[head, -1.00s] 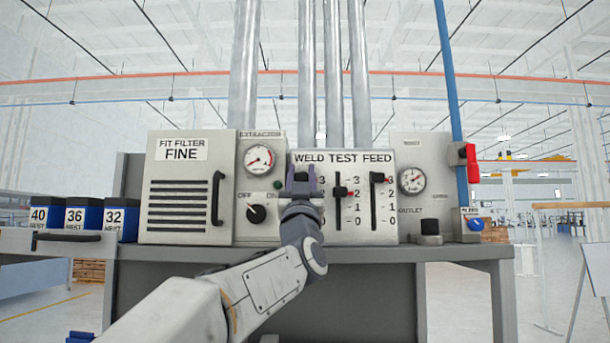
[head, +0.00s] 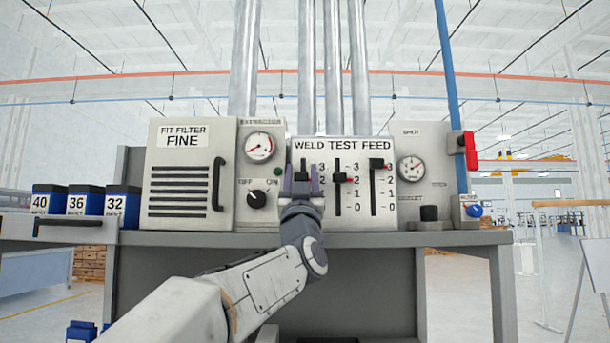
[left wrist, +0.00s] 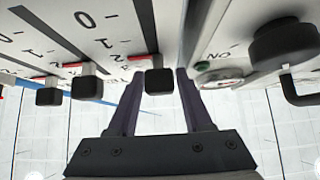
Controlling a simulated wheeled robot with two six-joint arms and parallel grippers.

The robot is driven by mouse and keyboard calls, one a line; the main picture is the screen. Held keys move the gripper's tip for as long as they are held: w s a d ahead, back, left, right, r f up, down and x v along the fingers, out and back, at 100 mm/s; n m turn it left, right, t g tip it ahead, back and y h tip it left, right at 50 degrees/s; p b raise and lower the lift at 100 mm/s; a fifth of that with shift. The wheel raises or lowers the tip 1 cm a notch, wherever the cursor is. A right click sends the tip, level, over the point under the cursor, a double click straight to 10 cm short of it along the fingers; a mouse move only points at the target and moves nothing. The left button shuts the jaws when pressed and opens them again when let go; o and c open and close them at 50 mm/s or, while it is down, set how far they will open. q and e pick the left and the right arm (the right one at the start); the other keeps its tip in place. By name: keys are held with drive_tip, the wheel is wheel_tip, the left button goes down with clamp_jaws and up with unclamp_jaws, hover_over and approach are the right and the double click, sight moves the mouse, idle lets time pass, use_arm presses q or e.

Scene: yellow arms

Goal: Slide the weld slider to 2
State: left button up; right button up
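The weld slider (left wrist: 158,78) is the leftmost of 3 sliders on the white WELD TEST FEED panel (head: 357,207). In the left wrist view its black knob with a red pointer stands between the two fingers of my left gripper (head: 301,178), with a small gap at each side. That gripper is open around the knob. The knob is in the upper part of its scale, near 2 to 3; the exact mark is hard to read. The test slider (head: 340,178) points at 2. The feed slider (head: 377,163) is at 3. My right gripper is not in view.
Left of the panel are a rotary OFF/ON knob (head: 256,199), a gauge (head: 259,146) and a filter door with a handle (head: 218,185). Blue-black boxes (head: 77,200) stand at the left. A gauge (head: 411,168) and a blue pipe are at the right.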

use_arm(q)
drive_tip(key=shift+f, duration=0.1)
drive_tip(key=b+v, duration=0.7)
drive_tip(key=v, duration=0.3)
drive_tip(key=shift+s+b, duration=0.15)
drive_tip(key=shift+b, duration=0.25)
drive_tip(key=shift+f, duration=0.15)
